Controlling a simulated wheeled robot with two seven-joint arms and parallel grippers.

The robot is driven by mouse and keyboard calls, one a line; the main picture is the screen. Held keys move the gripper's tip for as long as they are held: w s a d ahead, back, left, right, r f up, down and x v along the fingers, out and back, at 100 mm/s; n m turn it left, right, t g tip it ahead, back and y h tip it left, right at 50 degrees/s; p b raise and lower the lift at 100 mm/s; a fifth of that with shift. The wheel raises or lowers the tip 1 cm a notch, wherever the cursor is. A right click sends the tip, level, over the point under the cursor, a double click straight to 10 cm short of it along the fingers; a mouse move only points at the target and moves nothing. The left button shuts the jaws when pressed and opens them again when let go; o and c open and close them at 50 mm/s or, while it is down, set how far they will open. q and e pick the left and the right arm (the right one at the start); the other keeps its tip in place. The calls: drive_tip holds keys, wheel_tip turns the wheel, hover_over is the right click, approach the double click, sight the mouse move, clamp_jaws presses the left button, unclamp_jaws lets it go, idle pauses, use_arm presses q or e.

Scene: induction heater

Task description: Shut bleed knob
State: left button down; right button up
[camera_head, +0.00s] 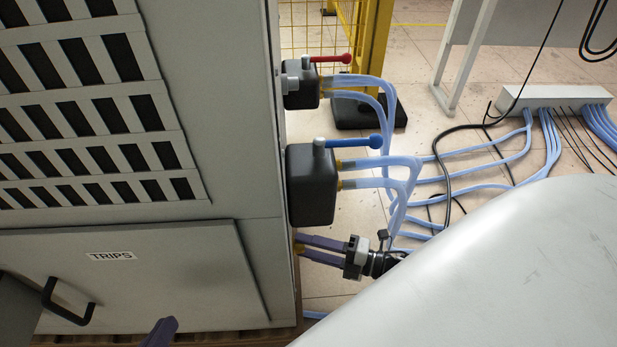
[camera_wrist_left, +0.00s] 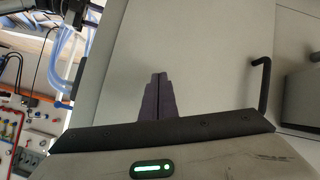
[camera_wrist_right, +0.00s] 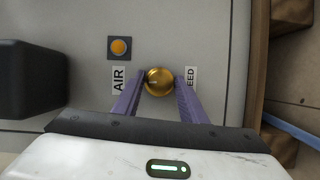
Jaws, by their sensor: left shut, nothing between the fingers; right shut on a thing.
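The bleed knob is a round brass knob (camera_wrist_right: 158,82) on the grey cabinet side, between a label reading AIR (camera_wrist_right: 118,80) and a partly hidden label reading "EED" (camera_wrist_right: 191,77). My right gripper (camera_wrist_right: 161,78) has its purple fingers on either side of the knob, shut on it. In the head view my right gripper (camera_head: 299,243) reaches the cabinet's side below the black boxes, and its fingers mostly hide the knob. My left gripper (camera_wrist_left: 160,76) is shut and empty in front of the cabinet; its purple tip (camera_head: 163,331) shows at the head view's bottom edge.
Two black valve boxes, one with a blue lever (camera_head: 347,142) and one with a red lever (camera_head: 331,59), stick out above my right gripper, with blue hoses (camera_head: 384,163) hanging close by. The front door with the TRIPS label has a black handle (camera_head: 66,302). An orange button (camera_wrist_right: 119,47) sits beside the knob.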

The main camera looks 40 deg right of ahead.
drive_tip(key=o, duration=0.9)
use_arm(q)
drive_tip(key=shift+a+f+y+p, duration=0.3)
drive_tip(key=shift+f+p, duration=0.1)
drive_tip(key=shift+f, duration=0.15)
use_arm(e)
drive_tip(key=v, duration=1)
drive_tip(key=shift+s+d, duration=0.1)
use_arm(q)
drive_tip(key=shift+r, duration=0.15)
